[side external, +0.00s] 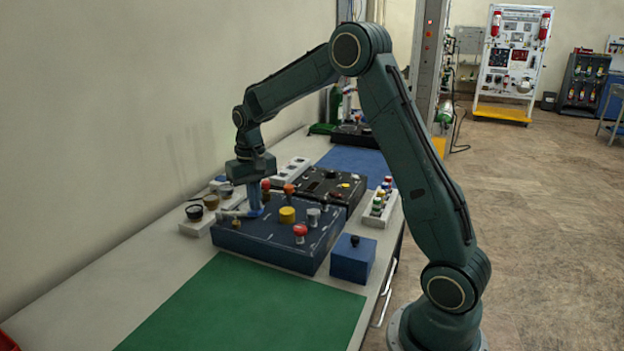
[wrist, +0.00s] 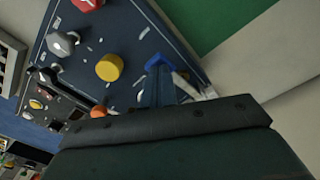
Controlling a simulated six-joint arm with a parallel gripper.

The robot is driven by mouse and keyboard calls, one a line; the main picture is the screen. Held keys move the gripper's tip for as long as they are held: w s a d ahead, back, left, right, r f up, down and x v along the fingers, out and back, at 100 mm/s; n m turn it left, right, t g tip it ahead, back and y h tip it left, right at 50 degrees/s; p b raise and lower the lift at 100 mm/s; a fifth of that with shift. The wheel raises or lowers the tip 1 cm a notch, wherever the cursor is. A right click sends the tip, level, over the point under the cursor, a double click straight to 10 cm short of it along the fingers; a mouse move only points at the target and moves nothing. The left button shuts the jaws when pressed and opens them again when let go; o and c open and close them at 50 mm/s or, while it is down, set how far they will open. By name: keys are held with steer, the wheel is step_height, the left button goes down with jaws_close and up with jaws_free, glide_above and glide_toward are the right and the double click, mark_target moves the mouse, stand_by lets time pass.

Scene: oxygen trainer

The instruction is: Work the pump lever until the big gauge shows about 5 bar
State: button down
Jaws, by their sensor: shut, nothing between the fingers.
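A dark blue panel box (side external: 262,240) stands on the bench and fills much of the wrist view (wrist: 135,25). My gripper (side external: 256,211) points down over its far left part, and its blue fingertips (wrist: 158,63) are shut with nothing between them. A pale bar, which looks like the pump lever (side external: 233,213), lies right beside the fingertips; its pale end shows beside them in the wrist view (wrist: 186,84). I cannot tell whether they touch. The panel also bears a yellow knob (side external: 287,214), a red knob (side external: 300,230) and a grey knob (side external: 313,216). I cannot make out the big gauge or its reading.
A small blue box (side external: 352,259) stands at the panel's right front. A pale tray with round dark-topped parts (side external: 198,228) lies to the left, and a rack of small bottles (side external: 380,208) to the right. A black panel (side external: 345,186) stands behind. The green mat (side external: 240,310) is clear.

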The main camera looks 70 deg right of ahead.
mark_target(256, 212)
steer(key=shift+f, duration=0.15)
stand_by(0.6)
steer(key=shift+f, duration=1.75)
steer(key=shift+r, duration=1.95)
